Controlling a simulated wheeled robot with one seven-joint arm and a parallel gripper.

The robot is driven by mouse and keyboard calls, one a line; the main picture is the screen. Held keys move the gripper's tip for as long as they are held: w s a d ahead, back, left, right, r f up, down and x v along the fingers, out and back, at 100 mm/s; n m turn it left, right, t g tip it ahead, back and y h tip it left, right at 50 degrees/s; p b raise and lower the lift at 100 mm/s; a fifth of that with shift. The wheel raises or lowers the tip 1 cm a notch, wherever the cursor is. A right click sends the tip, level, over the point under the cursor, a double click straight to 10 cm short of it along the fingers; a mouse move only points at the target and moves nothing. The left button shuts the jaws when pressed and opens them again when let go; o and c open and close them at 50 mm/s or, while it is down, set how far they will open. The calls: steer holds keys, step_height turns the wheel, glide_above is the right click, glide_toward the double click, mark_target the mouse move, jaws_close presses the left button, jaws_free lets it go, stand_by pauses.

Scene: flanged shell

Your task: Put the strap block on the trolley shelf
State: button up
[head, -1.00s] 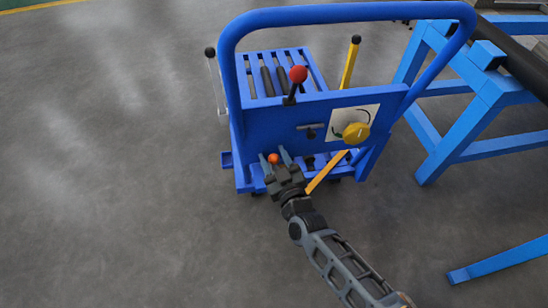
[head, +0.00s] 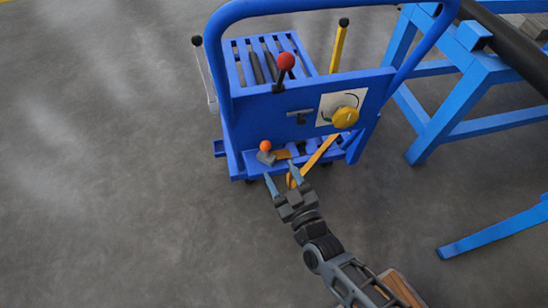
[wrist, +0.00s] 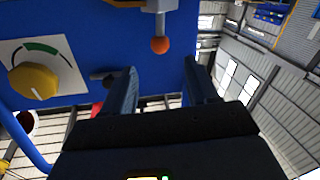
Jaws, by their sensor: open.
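My gripper (head: 283,180) is open and empty, in front of the shelf and apart from the block. Its two fingers also show in the wrist view (wrist: 162,80), with nothing between them.
The trolley's blue panel (head: 300,108) rises above the shelf, with a red-knobbed lever (head: 285,63) and a yellow dial (head: 345,117). A slanted yellow bar (head: 319,154) comes down close to the gripper's right. A blue stand (head: 450,110) is at right. Floor at left is clear.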

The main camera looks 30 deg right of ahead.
steer(key=shift+s+a, duration=0.1)
steer(key=shift+s, duration=0.75)
steer(key=s+r+g+y, duration=0.1)
steer(key=s+r, duration=0.3)
steer(key=s, duration=0.5)
steer(key=s+r, duration=0.4)
steer(key=s, duration=0.5)
steer(key=s+d+r+g+y, duration=0.1)
steer(key=s+r+g, duration=0.1)
steer(key=s+r, duration=0.8)
step_height(320, 180, up, 4)
steer(key=shift+s+r+m, duration=0.1)
steer(key=shift+s+m, duration=0.15)
steer(key=shift+m, duration=0.15)
